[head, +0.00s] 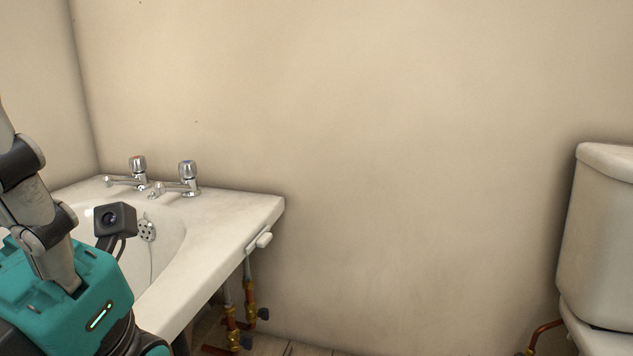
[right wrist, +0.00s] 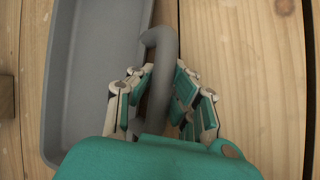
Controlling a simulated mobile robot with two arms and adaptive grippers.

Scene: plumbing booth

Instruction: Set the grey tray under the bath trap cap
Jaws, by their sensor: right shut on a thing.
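In the right wrist view, my right gripper (right wrist: 161,81) is shut around the curved grey handle (right wrist: 160,45) of the grey tray (right wrist: 56,110). The tray's shallow basin lies left of the fingers, over wooden boards. I cannot tell whether it touches them. My left arm's teal housing (head: 65,300) stands at the lower left of the head view, in front of the bath; its fingers are out of frame. The white bath (head: 225,215) shows at the left, with taps and an overflow. The trap cap is not visible; the near bath side and the frame edge hide the underside.
Copper pipes with brass valves (head: 232,322) rise from the floor beside the bath's end. A white toilet (head: 605,240) stands at the right, with a copper pipe near its base. Wooden boards (right wrist: 245,60) lie beneath the tray. The wall between bath and toilet is bare.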

